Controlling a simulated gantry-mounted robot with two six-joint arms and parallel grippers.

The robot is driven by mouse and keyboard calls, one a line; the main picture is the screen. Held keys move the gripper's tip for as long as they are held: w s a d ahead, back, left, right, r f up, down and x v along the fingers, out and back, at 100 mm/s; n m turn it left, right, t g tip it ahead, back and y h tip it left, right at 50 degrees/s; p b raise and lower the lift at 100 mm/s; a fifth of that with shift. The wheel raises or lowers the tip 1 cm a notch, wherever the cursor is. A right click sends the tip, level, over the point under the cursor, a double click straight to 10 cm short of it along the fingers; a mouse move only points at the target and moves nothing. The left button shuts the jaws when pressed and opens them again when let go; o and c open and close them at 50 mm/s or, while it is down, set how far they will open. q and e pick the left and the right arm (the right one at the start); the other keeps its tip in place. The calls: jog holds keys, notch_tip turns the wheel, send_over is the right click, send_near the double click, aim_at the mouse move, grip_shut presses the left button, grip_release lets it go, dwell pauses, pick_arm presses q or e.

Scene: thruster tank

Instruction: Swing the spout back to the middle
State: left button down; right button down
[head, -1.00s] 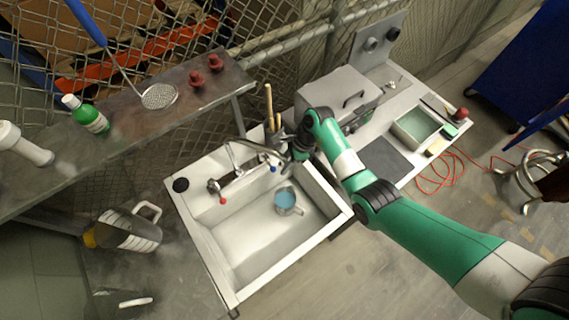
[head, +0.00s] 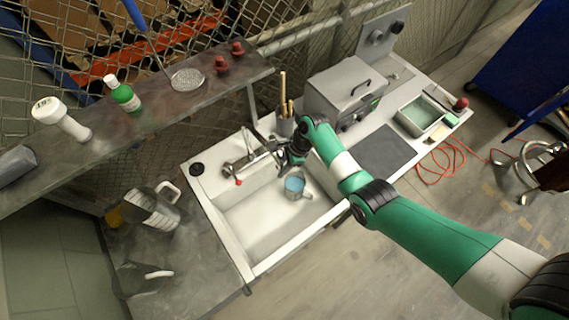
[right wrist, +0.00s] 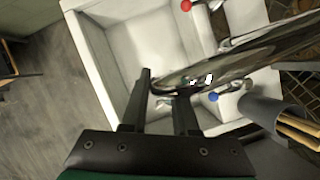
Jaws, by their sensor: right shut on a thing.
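The spout (head: 262,151) is a slim metal tube on the faucet at the sink's back edge. In the head view it points to the right, over the back right part of the sink basin (head: 250,215). My right gripper (head: 287,160) is at its free end. In the right wrist view the spout (right wrist: 235,62) runs as a dark, shiny bar between the fingers of my right gripper (right wrist: 162,95), which is shut on it. The exact contact is partly hidden. My left gripper is not in view.
A mug (head: 296,187) with blue inside stands in the basin below the gripper. A red knob (head: 238,182) and, in the wrist view, a blue knob (right wrist: 213,97) flank the faucet. A holder with wooden handles (head: 284,122) stands behind. A metal shelf (head: 140,130) runs at left.

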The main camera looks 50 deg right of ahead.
jog(key=shift+w+a, duration=0.2)
jog(key=shift+a, duration=0.55)
jog(key=c, duration=0.7)
grip_release()
jog(key=shift+r, duration=0.15)
jog(key=p+v, duration=0.2)
jog(key=v, duration=0.9)
jog(key=shift+r, duration=0.2)
